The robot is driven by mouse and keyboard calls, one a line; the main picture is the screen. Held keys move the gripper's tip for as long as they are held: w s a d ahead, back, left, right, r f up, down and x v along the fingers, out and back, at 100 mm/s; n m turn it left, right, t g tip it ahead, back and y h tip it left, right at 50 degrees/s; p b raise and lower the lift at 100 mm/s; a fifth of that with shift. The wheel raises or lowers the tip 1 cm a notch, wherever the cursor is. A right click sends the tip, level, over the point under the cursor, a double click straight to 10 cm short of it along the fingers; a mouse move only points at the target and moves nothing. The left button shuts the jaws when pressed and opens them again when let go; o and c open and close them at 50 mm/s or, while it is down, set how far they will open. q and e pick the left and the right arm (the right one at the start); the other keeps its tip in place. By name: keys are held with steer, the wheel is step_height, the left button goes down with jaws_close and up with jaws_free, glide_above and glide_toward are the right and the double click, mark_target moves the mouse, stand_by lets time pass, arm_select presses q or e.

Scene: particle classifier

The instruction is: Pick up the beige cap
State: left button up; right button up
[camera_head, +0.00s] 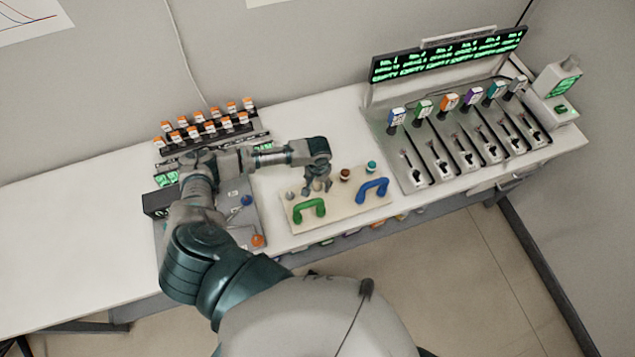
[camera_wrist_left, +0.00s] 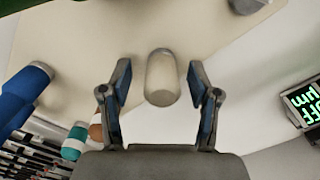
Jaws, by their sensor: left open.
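The beige cap (camera_wrist_left: 162,80) is a small rounded cylinder standing between the spread fingers of my left gripper (camera_wrist_left: 160,82) in the left wrist view. Both fingers show a gap to it. In the head view my left gripper (camera_head: 318,186) is low over the pale board (camera_head: 335,213), behind the green handle. The gripper hides most or all of the beige cap there. My right gripper is not in view.
On the board stand a green handle (camera_head: 309,209), a blue handle (camera_head: 372,188), a brown cap (camera_head: 345,174) and a teal cap (camera_head: 371,166). A rack of orange-topped vials (camera_head: 210,127) is behind my arm. A dispenser station (camera_head: 465,140) stands to the right.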

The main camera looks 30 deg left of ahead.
arm_select(q)
steer(key=shift+d, duration=0.1)
steer(key=shift+c, duration=0.7)
steer(key=c, duration=0.9)
steer(key=shift+o, duration=0.2)
steer(key=shift+a, duration=0.25)
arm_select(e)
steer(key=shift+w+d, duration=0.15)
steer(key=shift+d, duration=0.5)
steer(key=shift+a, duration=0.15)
arm_select(q)
steer(key=shift+r, duration=0.15)
step_height(320, 180, up, 9)
steer(key=shift+f, duration=0.1)
steer(key=shift+r, duration=0.5)
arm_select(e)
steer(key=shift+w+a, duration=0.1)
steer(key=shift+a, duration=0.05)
